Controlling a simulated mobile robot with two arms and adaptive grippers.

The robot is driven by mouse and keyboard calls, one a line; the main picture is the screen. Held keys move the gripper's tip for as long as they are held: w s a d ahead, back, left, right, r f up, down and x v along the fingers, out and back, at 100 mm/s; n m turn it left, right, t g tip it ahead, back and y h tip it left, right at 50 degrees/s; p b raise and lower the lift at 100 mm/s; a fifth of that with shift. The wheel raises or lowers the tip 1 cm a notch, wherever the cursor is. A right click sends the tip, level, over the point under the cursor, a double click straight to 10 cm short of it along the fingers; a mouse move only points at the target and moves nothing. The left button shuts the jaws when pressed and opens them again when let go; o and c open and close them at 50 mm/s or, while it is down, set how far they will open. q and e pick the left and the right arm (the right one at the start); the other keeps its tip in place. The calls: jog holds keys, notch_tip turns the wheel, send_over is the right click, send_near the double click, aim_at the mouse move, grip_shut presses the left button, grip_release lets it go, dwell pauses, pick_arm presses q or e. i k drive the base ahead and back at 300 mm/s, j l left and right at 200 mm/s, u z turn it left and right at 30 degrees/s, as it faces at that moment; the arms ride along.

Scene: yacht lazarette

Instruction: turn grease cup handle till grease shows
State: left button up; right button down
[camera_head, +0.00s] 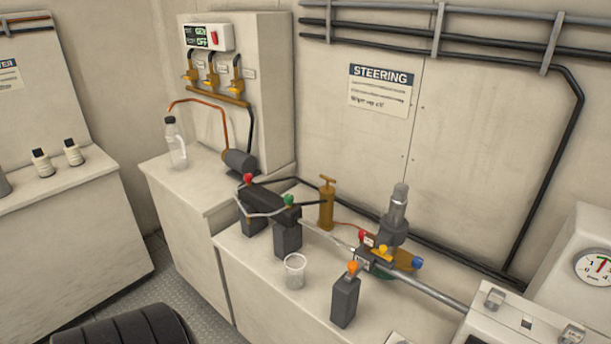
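A brass cylinder (327,208) with a T-shaped handle (327,181) on top stands upright on the white bench; it looks like the grease cup. A thin red line runs from its right side toward a mechanical assembly with a grey upright cylinder (398,210). Red, yellow and blue fittings sit around the base of that assembly. I cannot make out any grease at this size. Neither of my grippers is in view, and nothing touches the handle.
A clear cup (295,271) and a dark block with an orange top (345,300) stand in front on the bench. A clear bottle (175,142) stands further left. A gauge (595,266) is at right.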

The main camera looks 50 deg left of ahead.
aim_at(327, 178)
jog(key=u, duration=1.45)
jog(key=i+j, duration=0.15)
